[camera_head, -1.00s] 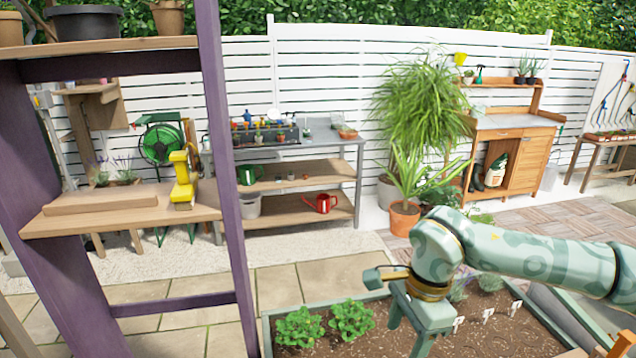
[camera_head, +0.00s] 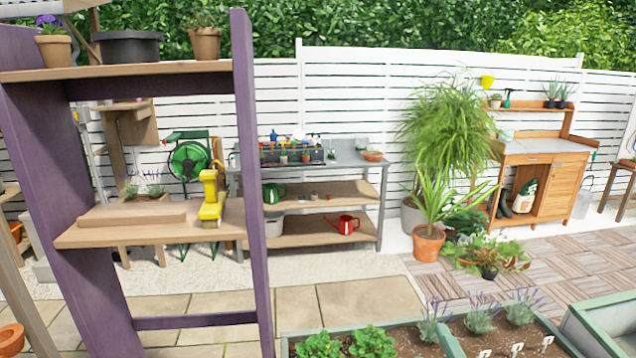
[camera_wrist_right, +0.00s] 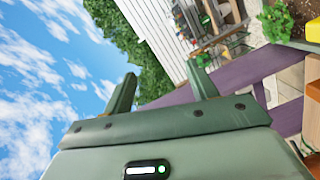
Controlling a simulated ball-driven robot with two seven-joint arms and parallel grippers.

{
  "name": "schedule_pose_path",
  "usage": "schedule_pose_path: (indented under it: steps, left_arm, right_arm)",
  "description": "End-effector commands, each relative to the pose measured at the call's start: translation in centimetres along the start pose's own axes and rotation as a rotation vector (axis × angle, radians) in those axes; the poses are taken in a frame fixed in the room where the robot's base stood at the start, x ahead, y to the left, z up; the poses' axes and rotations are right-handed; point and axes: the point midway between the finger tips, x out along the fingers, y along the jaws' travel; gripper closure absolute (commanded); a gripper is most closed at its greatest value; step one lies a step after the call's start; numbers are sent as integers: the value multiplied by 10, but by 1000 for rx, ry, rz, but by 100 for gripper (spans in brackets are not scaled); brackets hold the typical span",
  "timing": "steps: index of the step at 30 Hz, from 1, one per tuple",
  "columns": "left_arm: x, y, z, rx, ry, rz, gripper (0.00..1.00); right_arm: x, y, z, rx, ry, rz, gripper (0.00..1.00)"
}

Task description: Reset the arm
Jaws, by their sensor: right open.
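My right gripper (camera_wrist_right: 160,70) shows in the right wrist view with its two green fingers spread apart. Nothing is between them. Beyond the fingers are sky, a hedge, the white fence and a purple shelf post (camera_wrist_right: 230,76), with the view strongly tilted. In the head view, no whole arm shows. A small green piece stands at the bottom edge over the planter, and I cannot tell whether it is part of my arm. My left gripper is not in view.
A purple-framed shelf (camera_head: 252,180) with pots and a yellow tool (camera_head: 211,198) stands at left. A green-edged planter bed (camera_head: 405,322) lies at the bottom. A potting bench (camera_head: 545,185) and a metal table (camera_head: 350,160) stand by the fence.

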Motion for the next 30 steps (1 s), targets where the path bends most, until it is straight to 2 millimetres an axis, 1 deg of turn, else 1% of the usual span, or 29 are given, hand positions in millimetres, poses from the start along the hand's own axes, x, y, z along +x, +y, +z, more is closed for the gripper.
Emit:
schedule_pose_path:
  steps: [1,2,3,4,6,8,9,11,12,14,15,17,18,20,21,23,24,26,27,29,30]
  left_arm:
    - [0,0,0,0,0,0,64]
    - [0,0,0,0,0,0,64]
    - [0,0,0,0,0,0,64]
    - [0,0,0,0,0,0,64]
    - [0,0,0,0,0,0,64]
    - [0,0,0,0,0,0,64]
    - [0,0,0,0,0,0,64]
    - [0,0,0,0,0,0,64]
    - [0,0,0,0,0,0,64]
    - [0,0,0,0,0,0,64]
    - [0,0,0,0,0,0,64]
    - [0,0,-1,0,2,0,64]
    - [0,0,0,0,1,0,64]
    - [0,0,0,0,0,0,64]
    - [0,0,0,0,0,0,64]
    - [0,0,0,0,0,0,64]
    - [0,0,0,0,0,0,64]
    - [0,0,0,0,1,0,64]
    - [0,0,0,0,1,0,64]
    - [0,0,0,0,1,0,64]
    - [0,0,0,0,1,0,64]
  right_arm:
    - [-13,-19,29,57,-112,-83,42]
    - [-21,-30,45,87,-177,-130,42]
    - [-33,-43,64,121,-258,-187,42]
    - [-43,-52,78,143,-315,-228,42]
    - [-67,-70,104,186,-433,-312,42]
    - [-87,-84,122,215,-524,-376,42]
    - [-102,-92,133,230,-581,-416,42]
    - [-123,-102,148,249,-662,-472,42]
    - [-138,-108,157,259,-715,-508,42]
    - [-160,-116,169,273,-790,-561,42]
    - [-162,-130,173,282,-805,-589,42]
    - [-156,-159,176,295,-796,-622,42]
    - [-154,-178,178,307,-793,-644,42]
    - [-153,-206,182,325,-792,-680,42]
    - [-154,-226,185,338,-792,-704,42]
    - [-156,-257,189,362,-793,-743,42]
    - [-160,-279,192,380,-796,-769,42]
    - [-168,-314,198,411,-802,-810,42]
    - [-176,-337,202,434,-809,-838,42]
    - [-191,-373,209,470,-825,-880,42]
    - [-203,-395,214,495,-838,-906,42]
